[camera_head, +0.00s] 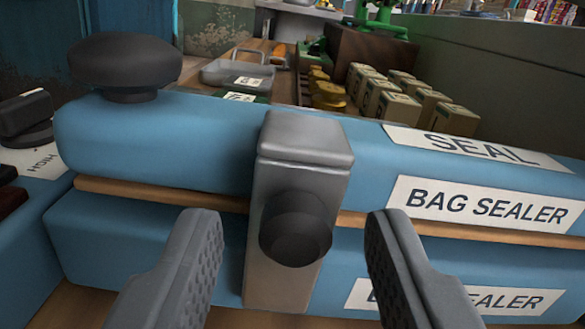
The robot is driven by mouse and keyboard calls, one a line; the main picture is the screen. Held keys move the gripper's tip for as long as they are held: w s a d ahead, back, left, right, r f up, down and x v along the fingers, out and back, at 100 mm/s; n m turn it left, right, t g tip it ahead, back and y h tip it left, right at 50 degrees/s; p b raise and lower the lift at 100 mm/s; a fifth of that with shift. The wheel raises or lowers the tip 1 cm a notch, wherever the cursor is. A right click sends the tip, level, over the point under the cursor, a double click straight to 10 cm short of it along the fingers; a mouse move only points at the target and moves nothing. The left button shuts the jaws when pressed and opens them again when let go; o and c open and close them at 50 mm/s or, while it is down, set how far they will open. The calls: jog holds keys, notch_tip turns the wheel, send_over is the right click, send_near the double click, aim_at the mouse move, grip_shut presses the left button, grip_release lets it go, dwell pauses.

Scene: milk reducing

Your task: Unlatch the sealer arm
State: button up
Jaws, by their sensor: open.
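The bag sealer is blue, with an upper arm (190,135) lying over a lower base (130,240). A thin brown strip shows between them. A grey metal latch (300,170) spans the front of both parts, with a dark round knob (296,228) on its face. A black round handle (125,65) stands on the arm's left end. White labels read "SEAL" and "BAG SEALER". My gripper (293,240) is open, its two grey ribbed fingers either side of the knob and latch. I cannot tell whether the fingertips reach the knob's depth; no contact shows.
A black dial (25,115) on a blue panel marked "HIGH" is at the left edge. Behind the sealer are a metal tray (238,72), several gold discs (328,90) and several boxed cartons (385,100). A dark grey wall closes the right side.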

jog(key=shift+w, duration=1)
